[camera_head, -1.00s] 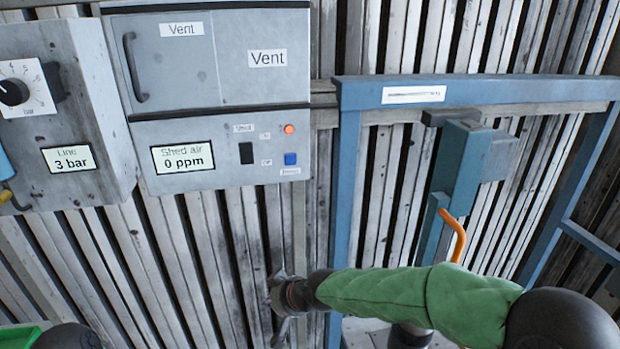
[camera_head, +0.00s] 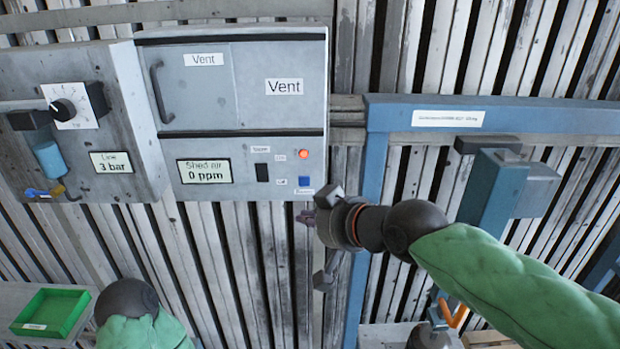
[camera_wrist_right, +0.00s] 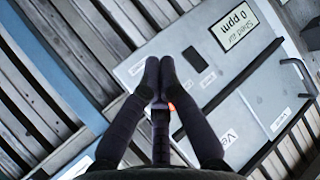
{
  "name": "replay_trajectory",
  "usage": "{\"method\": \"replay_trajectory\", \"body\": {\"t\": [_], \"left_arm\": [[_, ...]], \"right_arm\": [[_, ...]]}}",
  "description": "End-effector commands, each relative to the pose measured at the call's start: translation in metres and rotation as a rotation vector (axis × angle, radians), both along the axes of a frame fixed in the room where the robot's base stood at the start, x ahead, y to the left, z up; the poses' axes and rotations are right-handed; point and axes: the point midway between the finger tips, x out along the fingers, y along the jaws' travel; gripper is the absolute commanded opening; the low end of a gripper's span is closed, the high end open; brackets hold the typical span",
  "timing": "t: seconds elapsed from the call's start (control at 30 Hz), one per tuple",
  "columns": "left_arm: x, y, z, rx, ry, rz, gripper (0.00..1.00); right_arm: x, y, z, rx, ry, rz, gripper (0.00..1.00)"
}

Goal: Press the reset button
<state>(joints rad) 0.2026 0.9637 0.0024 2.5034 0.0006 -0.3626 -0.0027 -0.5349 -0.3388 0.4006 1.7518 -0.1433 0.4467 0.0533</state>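The reset button is a small blue square (camera_head: 304,181) at the lower right of the grey Vent panel (camera_head: 225,145), with a small white label beneath it. In the head view my right gripper (camera_head: 307,215) is just below the panel's lower right corner, close under the button. My left gripper is out of view; only part of that arm shows at lower left.
Beside the button are an orange-lit round lamp (camera_head: 304,154) and a black switch (camera_head: 262,172). A display (camera_head: 205,171) reads "Shed air 0 ppm". A blue frame (camera_head: 385,118) stands to the right. A green tray (camera_head: 50,313) sits at lower left.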

Motion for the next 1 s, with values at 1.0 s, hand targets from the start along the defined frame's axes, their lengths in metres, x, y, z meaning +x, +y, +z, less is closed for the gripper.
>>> {"method": "replay_trajectory", "body": {"t": [1.0], "left_arm": [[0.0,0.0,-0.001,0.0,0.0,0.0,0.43]], "right_arm": [[0.076,0.0,-0.001,0.0,0.001,-0.003,0.0]]}}
